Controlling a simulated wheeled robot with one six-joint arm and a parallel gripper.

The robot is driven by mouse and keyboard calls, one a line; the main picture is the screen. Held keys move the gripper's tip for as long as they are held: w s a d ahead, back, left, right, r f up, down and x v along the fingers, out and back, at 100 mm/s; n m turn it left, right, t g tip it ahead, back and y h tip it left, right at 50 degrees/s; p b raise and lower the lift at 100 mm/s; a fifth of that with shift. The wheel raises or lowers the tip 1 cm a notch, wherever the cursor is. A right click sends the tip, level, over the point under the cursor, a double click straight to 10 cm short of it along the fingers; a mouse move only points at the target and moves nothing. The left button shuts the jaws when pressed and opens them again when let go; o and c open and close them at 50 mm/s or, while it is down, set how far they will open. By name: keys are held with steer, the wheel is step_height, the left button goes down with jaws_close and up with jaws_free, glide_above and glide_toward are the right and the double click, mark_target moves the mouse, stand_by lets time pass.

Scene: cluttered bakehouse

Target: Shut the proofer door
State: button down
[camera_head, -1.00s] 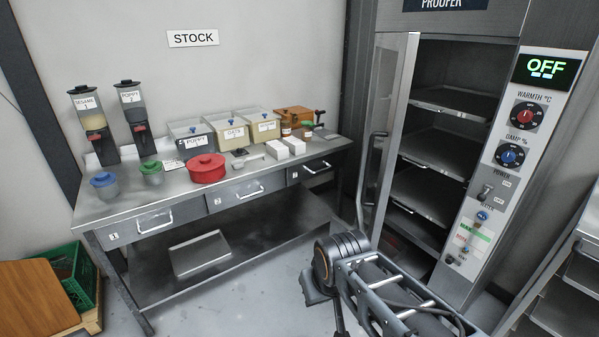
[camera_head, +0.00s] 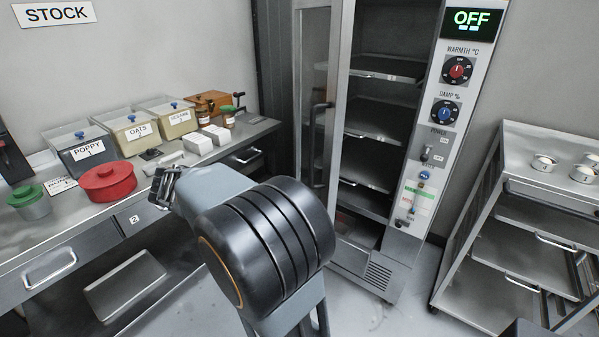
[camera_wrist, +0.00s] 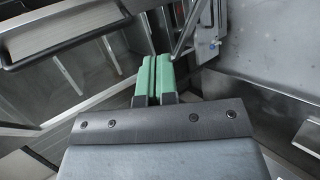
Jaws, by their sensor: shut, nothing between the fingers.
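The proofer stands right of centre in the head view, its tall glazed door (camera_head: 311,90) swung open to the left of the cabinet opening. The door has a dark vertical handle (camera_head: 318,116). The shelves (camera_head: 370,135) inside are exposed. My gripper (camera_head: 163,188) shows small at the left end of my arm, in front of the stock bench and left of the door, apart from it. In the wrist view its green fingers (camera_wrist: 153,80) are together and empty. A thin metal bar is close by the fingertips there; I cannot tell what it belongs to.
The stock bench (camera_head: 115,210) on the left carries tubs, a red pot (camera_head: 108,182) and white boxes. The proofer's control panel (camera_head: 438,125) reads OFF. A metal rack (camera_head: 515,192) stands on the right. Some floor (camera_head: 375,320) is clear before the proofer.

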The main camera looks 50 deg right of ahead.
steer(key=w+d+r+m+g+h+b, duration=0.25)
steer(key=w+d+g+h, duration=0.25)
steer(key=d, duration=0.3)
steer(key=p+x, duration=0.2)
steer(key=x, duration=1.2)
steer(key=shift+m, duration=0.35)
steer(key=shift+s+d+f, duration=0.1)
